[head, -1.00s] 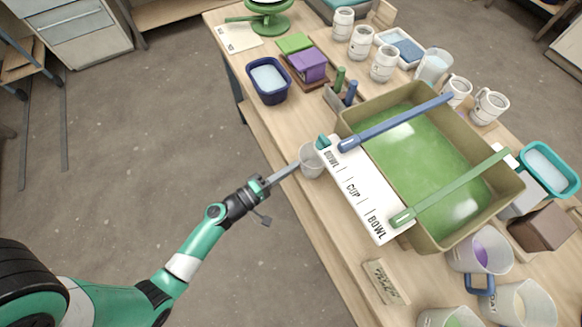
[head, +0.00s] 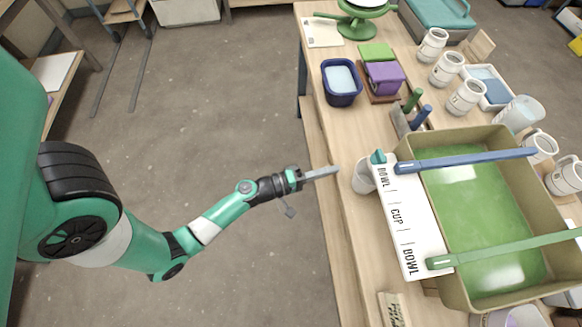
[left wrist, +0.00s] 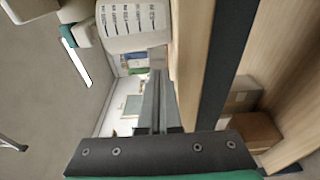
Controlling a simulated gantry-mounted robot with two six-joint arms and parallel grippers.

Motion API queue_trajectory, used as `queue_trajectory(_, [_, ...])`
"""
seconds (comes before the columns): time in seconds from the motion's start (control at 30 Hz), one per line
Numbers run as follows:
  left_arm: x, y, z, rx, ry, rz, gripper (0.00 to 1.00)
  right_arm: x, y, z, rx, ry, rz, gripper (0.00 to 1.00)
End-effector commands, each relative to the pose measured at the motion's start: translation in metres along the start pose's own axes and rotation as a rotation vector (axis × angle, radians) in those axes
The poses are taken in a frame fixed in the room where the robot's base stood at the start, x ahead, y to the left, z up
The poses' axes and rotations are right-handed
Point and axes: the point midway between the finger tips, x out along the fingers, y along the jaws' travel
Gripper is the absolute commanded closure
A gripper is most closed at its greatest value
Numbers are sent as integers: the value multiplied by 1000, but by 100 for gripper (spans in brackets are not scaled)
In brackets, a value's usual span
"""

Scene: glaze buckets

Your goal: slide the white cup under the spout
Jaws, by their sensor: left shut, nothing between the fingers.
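The white cup (head: 362,176) stands upright at the table's left edge, beside the white board (head: 414,240) lettered BOWL, CUP, BOWL. The board's edge hides part of the cup. A small teal piece (head: 377,157) at the board's top corner, possibly the spout, is just above the cup in the picture. My left gripper (head: 325,172) is shut and empty, pointing at the cup with a small gap between. In the left wrist view its fingers (left wrist: 157,100) lie together. A white thing with printed lines (left wrist: 133,22) is beyond them; I cannot tell whether it is the cup. My right gripper is out of view.
A large tan basin (head: 490,215) of green liquid fills the table's right, with a blue bar (head: 465,160) and a green bar (head: 505,248) across it. A blue tub (head: 341,84) and several mugs stand farther back.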

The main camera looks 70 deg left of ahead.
Motion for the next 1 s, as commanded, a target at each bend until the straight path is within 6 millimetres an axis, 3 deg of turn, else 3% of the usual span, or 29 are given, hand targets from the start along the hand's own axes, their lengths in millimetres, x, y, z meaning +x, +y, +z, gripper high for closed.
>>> queue_trajectory(0.2, [-62,-1,-2,-3,9,-4,100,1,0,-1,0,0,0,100])
queue_trajectory(0.4, [-92,0,-2,0,5,-2,100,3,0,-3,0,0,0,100])
queue_trajectory(0.9, [-101,0,0,-1,-2,0,100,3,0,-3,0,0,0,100])
queue_trajectory(1.0, [-101,-9,-2,19,5,-39,100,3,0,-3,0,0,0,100])
